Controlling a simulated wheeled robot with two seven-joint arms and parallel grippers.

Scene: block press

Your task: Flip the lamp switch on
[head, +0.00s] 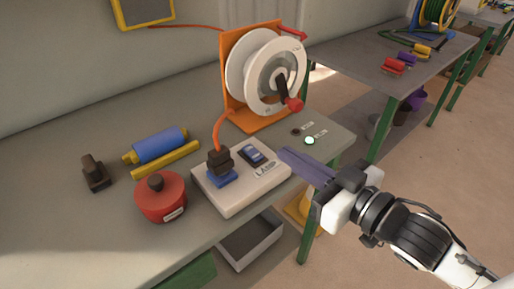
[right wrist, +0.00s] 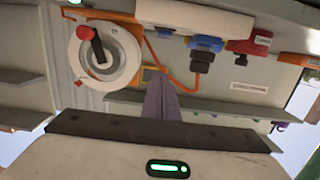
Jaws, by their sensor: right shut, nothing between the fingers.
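A pale box (head: 237,190) stands on the grey bench in the head view. It carries a blue rocker switch (head: 254,154) in a dark frame, with a small label in front of it, and a blue socket (head: 221,178) with a black plug in it. My right gripper (head: 283,153) is shut and empty. Its purple-grey fingers point left, with the tips close to the right of the switch; I cannot tell whether they touch the box. The fingers also show in the right wrist view (right wrist: 160,100). My left gripper is not in view.
An orange cable reel (head: 235,75) with a red-handled crank stands behind the box. Two small labelled indicators sit right of it, one dark (head: 296,131), one lit pale green (head: 309,141). A red round container (head: 160,203), a blue roller (head: 160,145) and a brown stamp-like block (head: 95,173) are left.

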